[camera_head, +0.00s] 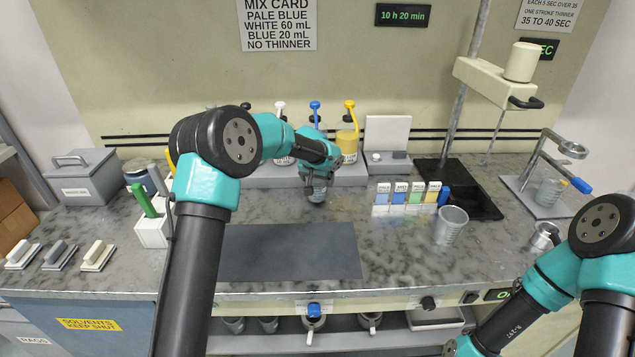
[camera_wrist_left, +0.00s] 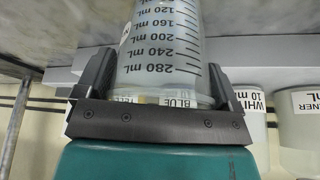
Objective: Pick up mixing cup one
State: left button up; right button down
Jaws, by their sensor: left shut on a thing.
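My left gripper (camera_head: 316,182) is at the back middle of the bench, in front of the paint bottles. In the left wrist view it is shut around a clear graduated mixing cup (camera_wrist_left: 165,45), with one finger on each side. Black mL marks show on the cup's wall, and a label reading BLUE shows by the cup's edge. In the head view the same cup (camera_head: 317,190) is small and partly hidden by the gripper. Another clear graduated cup (camera_head: 450,226) stands upright on the right of the bench. My right gripper is out of view; only its arm shows at lower right.
Pump bottles with white, blue and yellow tops, such as the yellow one (camera_head: 347,140), stand on a grey shelf behind my left gripper. Small colour-labelled cards (camera_head: 412,194) stand right of it. A dark mat (camera_head: 290,252) lies clear in front. A stand (camera_head: 460,190) is at right.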

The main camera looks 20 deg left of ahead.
pick_arm(q)
notch_tip(320, 180, up, 2)
jog(key=shift+s+d+r, duration=0.1)
jog(key=shift+s+r, duration=0.05)
jog(key=shift+r, duration=0.05)
jog(key=s+d+r, duration=0.1)
jog(key=s+d, duration=0.3)
jog(key=s, duration=1.1)
jog(key=shift+r, duration=0.2)
jog(key=shift+d, duration=0.1)
